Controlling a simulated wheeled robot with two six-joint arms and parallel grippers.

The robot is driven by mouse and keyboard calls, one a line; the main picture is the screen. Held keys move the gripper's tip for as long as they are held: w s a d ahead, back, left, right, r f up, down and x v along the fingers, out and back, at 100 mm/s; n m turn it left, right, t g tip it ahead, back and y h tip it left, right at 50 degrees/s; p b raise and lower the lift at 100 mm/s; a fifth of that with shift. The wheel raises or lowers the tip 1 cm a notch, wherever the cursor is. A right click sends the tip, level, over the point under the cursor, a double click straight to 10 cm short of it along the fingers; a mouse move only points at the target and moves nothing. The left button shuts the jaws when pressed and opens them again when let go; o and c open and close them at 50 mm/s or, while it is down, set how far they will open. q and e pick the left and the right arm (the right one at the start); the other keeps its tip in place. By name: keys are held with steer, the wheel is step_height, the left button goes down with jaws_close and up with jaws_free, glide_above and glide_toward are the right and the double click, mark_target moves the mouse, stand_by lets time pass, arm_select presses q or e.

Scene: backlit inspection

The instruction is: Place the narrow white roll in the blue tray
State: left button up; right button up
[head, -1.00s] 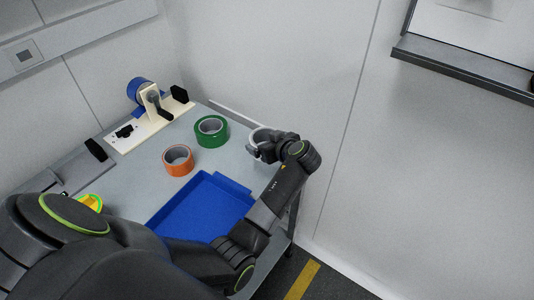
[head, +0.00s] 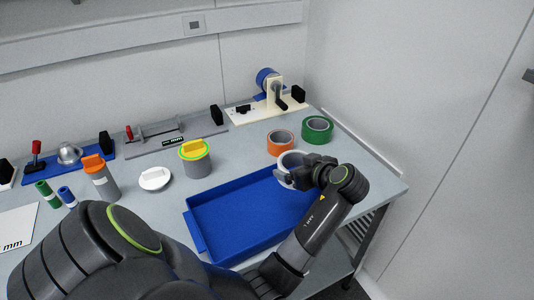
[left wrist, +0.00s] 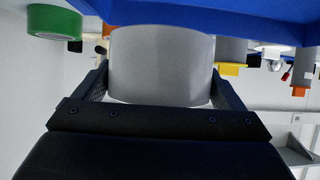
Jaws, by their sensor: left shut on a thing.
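The narrow white roll (head: 287,160) is between the fingers of my left gripper (head: 290,178), which is shut on it. In the head view they are at the back right corner of the blue tray (head: 235,212), overlapping its rim. Whether the roll touches the tray cannot be told. The visible tray floor is empty. In the left wrist view the roll (left wrist: 162,65) fills the space between the fingers, and the blue tray (left wrist: 220,15) spans the top. The gripper hides part of the roll in the head view. My right gripper is not in view.
An orange roll (head: 280,143) and a green roll (head: 317,130) stand just behind the held roll. A tape dispenser (head: 268,105) is at the back.

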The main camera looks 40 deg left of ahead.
arm_select(q)
step_height(320, 180, down, 4)
steer(key=shift+w+f, duration=0.15)
step_height(320, 180, down, 3)
steer(key=shift+f, duration=0.55)
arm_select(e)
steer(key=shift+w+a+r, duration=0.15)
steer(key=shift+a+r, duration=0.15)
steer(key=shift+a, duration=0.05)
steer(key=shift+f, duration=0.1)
arm_select(q)
steer(key=o, duration=0.8)
steer(key=shift+f, duration=0.15)
steer(key=shift+o, duration=0.2)
